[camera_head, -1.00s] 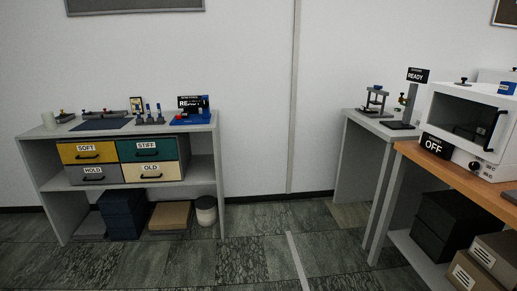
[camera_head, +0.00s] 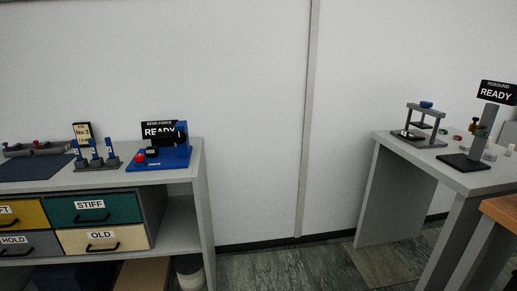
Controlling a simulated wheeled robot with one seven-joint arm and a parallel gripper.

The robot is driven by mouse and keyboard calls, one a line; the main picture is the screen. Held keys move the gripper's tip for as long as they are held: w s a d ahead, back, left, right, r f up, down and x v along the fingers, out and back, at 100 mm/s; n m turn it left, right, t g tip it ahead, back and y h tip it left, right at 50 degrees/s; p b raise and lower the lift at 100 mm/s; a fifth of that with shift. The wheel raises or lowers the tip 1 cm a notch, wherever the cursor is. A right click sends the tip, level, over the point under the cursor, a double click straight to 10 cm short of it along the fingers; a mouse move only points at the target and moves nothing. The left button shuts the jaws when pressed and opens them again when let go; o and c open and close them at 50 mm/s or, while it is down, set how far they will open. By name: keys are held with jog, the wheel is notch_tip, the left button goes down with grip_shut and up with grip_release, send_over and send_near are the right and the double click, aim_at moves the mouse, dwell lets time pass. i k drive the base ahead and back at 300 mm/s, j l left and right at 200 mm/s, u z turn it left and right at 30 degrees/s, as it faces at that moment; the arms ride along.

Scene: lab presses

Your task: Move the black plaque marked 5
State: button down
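I cannot make out a black plaque marked 5 in the current head view. A dark-framed cream card reading "No 3" (camera_head: 83,135) stands upright at the back of the left bench. In front of it is a grey rack (camera_head: 97,164) with several blue upright pieces bearing small labels too small to read. A black sign reading "READY" (camera_head: 159,129) stands at the blue bend-force device (camera_head: 172,155), to the right of the rack. My gripper is not in view.
The left bench (camera_head: 190,172) has drawers below, marked STIFF (camera_head: 92,207) and OLD (camera_head: 102,241) among others. The right bench (camera_head: 462,182) holds a small press (camera_head: 424,125) and a stand with a "READY" sign (camera_head: 497,92). Open floor (camera_head: 310,265) lies between the benches.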

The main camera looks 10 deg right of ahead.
aim_at(406, 135)
jog(key=i+z, duration=0.15)
jog(key=i, duration=0.3)
jog(key=i+j+z, duration=0.1)
jog(key=i, duration=0.35)
jog(key=i+j+z, duration=0.15)
jog(key=i, duration=0.3)
jog(key=i+j+z, duration=0.15)
jog(key=i, duration=0.25)
jog(key=i+j+z, duration=1.25)
jog(key=j, duration=0.1)
